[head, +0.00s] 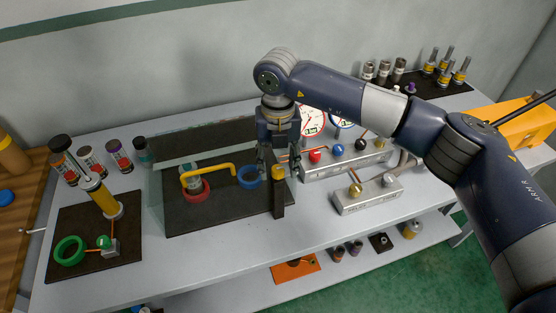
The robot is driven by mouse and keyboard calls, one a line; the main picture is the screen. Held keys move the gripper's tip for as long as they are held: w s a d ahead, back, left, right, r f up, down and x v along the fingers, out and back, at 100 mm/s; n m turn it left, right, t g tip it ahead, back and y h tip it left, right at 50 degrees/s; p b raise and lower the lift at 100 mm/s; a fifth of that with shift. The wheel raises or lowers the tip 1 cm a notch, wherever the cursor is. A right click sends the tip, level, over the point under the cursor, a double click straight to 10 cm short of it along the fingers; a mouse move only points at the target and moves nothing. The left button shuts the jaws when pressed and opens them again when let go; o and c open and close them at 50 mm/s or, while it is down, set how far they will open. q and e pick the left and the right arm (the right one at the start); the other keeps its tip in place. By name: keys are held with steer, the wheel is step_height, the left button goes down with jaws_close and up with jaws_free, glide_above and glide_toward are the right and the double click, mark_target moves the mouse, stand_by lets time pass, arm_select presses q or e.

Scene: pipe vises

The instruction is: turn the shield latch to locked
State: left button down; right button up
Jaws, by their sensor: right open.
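The shield is a clear panel over a dark base plate (225,215), with a yellow bar handle (208,170) across its front. A short yellow knob (278,172) sits on top of a dark upright post (278,200) at the plate's right end; it looks like the shield latch. Its turned position is too small to read. My right gripper (278,165) points down from above, open and empty. Its fingers are close around or just behind the yellow knob; I cannot tell whether they touch it. My left gripper is not in view.
Under the shield are a red ring (197,192) and a blue ring (249,177). Grey valve blocks (368,195) with coloured balls stand close to the right. A second dark plate (90,240) with a green ring (69,250) lies left. The bench front is clear.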

steer(key=shift+f, duration=0.55)
steer(key=shift+c, duration=0.2)
steer(key=c, duration=1)
